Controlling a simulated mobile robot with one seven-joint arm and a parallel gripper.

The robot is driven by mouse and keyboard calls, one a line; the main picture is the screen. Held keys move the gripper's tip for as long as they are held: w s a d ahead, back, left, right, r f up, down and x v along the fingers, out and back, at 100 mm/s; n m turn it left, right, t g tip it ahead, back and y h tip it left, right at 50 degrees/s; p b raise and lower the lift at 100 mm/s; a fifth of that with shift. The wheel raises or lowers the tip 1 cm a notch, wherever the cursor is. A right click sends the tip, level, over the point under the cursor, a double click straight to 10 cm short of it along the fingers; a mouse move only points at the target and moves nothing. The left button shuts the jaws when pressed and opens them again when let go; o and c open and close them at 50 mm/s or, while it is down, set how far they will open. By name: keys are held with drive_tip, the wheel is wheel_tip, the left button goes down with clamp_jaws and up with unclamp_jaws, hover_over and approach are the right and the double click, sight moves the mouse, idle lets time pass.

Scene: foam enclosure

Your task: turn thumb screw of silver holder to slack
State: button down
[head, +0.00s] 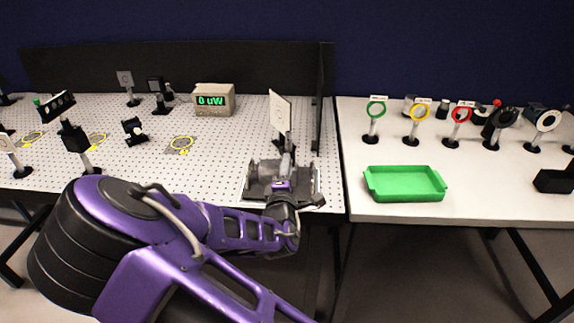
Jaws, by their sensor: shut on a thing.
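My gripper (287,163) is at the front right of the perforated board. Its fingers are at the foot of a stand with a tilted white card (281,110) on a dark post (282,142). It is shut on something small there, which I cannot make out. The silver holder and its thumb screw cannot be told apart from the grey gripper parts in this view. My purple arm reaches in from the lower left.
The perforated board (225,140) carries a meter reading 0 uW (214,99) and several mounts. A black upright panel (323,100) stands right of the card. On the white table are a green tray (405,195) and a row of coloured ring mounts.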

drive_tip(key=shift+n, duration=1)
drive_tip(key=c, duration=0.6)
unclamp_jaws()
